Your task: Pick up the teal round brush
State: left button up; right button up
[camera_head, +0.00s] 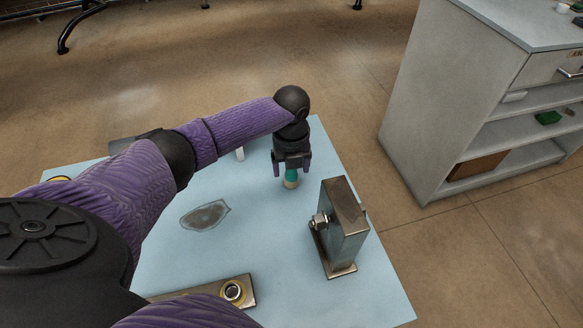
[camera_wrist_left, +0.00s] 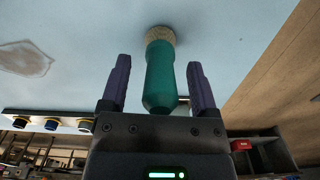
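The teal round brush (camera_wrist_left: 160,78) stands upright on the light blue table, bristles down, with its tan bristle end (camera_wrist_left: 160,34) at the tabletop. In the head view the brush (camera_head: 291,177) shows just below my left gripper (camera_head: 292,168). In the left wrist view my left gripper (camera_wrist_left: 158,82) is open, with one purple finger on each side of the teal handle and gaps between finger and handle. My right gripper is not visible in these frames.
A metal block on a plate (camera_head: 343,225) stands to the right of the brush. A grey patch (camera_head: 205,215) lies on the light blue table (camera_head: 262,225) to the left. A metal plate with a round fitting (camera_head: 232,290) lies near the front. A shelf cabinet (camera_head: 440,110) stands beyond the table.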

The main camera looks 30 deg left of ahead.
pick_arm(q)
jog(key=c, duration=0.9)
grip_shut()
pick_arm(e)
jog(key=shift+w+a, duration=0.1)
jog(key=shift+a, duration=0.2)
pick_arm(q)
notch_tip(320, 180, up, 10)
jog(key=p, duration=0.4)
jog(key=shift+f, duration=0.1)
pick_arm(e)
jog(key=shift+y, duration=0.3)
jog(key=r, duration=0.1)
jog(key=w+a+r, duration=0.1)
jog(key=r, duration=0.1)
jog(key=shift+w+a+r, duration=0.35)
